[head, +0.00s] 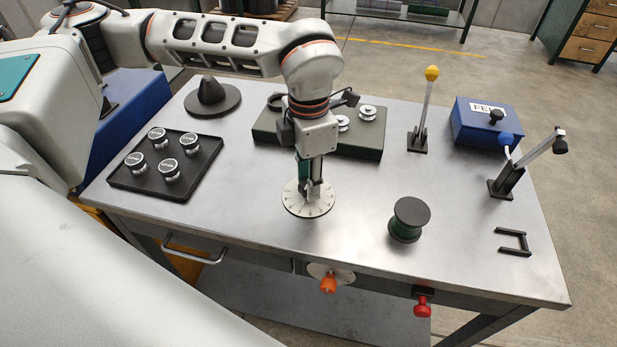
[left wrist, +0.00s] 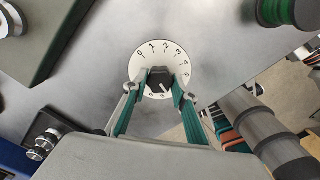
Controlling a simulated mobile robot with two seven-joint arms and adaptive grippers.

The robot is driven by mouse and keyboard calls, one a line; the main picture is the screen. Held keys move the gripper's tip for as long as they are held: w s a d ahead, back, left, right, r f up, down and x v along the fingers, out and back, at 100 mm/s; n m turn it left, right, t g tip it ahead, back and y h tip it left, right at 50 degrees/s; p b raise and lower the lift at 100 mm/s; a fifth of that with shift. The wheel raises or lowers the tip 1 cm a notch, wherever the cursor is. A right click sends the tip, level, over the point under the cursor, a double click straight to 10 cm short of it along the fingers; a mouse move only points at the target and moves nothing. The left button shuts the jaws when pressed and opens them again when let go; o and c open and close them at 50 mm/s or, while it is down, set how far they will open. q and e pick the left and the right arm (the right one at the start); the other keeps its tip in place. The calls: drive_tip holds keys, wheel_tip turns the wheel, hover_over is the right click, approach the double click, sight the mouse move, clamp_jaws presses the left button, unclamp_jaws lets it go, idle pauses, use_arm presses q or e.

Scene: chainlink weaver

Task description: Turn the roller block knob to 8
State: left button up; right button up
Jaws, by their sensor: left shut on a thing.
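The knob (left wrist: 160,79) is black and sits in the middle of a white round dial (head: 308,208) on the metal table. In the left wrist view the dial (left wrist: 148,55) shows the digits 0 to 5 around its upper and right side; the lower numbers are partly hidden by the fingers. A small white mark on the knob points to the lower right, but I cannot tell at which number. My left gripper (head: 309,190) comes down from above and is shut on the knob; its green-grey fingers (left wrist: 158,88) stand on either side of it. My right gripper is not in view.
Behind the dial is a dark green block (head: 365,148) with pale rollers. A black tray (head: 150,188) of silver-topped pieces lies left, a green spool (head: 409,219) right. Two levers (head: 420,125) and a blue box (head: 487,125) stand further right. Orange (head: 328,284) and red (head: 422,306) knobs are on the front.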

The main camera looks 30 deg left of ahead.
use_arm(q)
drive_tip(key=m, duration=0.5)
idle(0.5)
drive_tip(key=o, duration=1.1)
wheel_tip(320, 180, up, 12)
drive_tip(key=shift+f, duration=0.1)
idle(0.4)
